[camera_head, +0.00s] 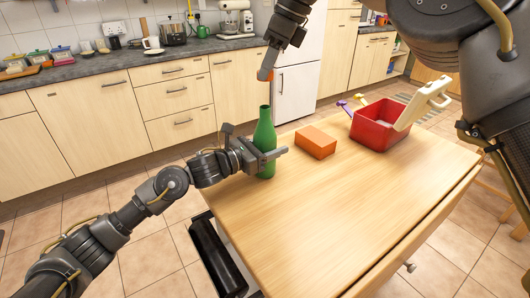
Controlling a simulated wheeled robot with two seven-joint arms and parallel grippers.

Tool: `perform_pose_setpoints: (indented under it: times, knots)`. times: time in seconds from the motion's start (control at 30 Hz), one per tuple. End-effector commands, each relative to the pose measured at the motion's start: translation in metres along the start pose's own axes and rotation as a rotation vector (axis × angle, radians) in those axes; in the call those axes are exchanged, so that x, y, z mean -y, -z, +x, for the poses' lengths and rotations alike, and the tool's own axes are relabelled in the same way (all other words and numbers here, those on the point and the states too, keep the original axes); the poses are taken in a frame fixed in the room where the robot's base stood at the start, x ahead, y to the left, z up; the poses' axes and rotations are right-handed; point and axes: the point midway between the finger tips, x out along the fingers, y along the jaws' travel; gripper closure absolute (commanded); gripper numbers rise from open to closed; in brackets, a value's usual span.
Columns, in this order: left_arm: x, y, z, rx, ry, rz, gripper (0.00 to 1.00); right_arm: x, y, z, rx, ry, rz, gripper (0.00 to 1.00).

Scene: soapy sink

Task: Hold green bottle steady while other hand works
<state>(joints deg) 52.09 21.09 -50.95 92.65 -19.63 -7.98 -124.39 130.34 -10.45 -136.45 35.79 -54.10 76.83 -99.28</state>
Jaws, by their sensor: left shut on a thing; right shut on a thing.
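A green bottle (265,133) stands upright near the far left corner of the wooden table. My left gripper (264,154) is shut on it around the lower body, its fingers reaching across from the left. My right gripper (268,70) comes down from the top of the view and hangs above the bottle's mouth, apart from it. It is shut on a small orange piece (270,76), only partly visible and too small to identify.
An orange block (316,142) lies on the table (310,215) right of the bottle. Farther right is a red tub (377,134) with a cream object (424,103) at its rim and purple and yellow handles behind it. The front of the table is clear.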

Motion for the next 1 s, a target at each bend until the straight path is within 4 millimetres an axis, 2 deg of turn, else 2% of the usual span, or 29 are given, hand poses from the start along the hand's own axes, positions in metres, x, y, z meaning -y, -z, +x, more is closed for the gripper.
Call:
perform_pose_setpoints:
  times: [0.1,0.3,0.43,1.0]
  knots:
    - [0.000,0.000,0.000,-0.001,0.000,0.000,0.87,0.000,0.002,0.005,0.001,-0.003,0.001,0.89]
    - [0.000,0.000,0.000,0.000,0.000,0.000,0.87,0.000,0.014,0.032,0.001,-0.006,0.001,0.89]
    - [0.000,0.000,0.000,0.000,0.000,0.000,0.87,0.000,0.018,0.043,0.002,-0.002,0.000,0.89]
    - [0.000,0.000,0.000,-0.001,0.000,0.000,0.87,0.000,0.018,0.046,0.002,0.001,0.000,0.89]
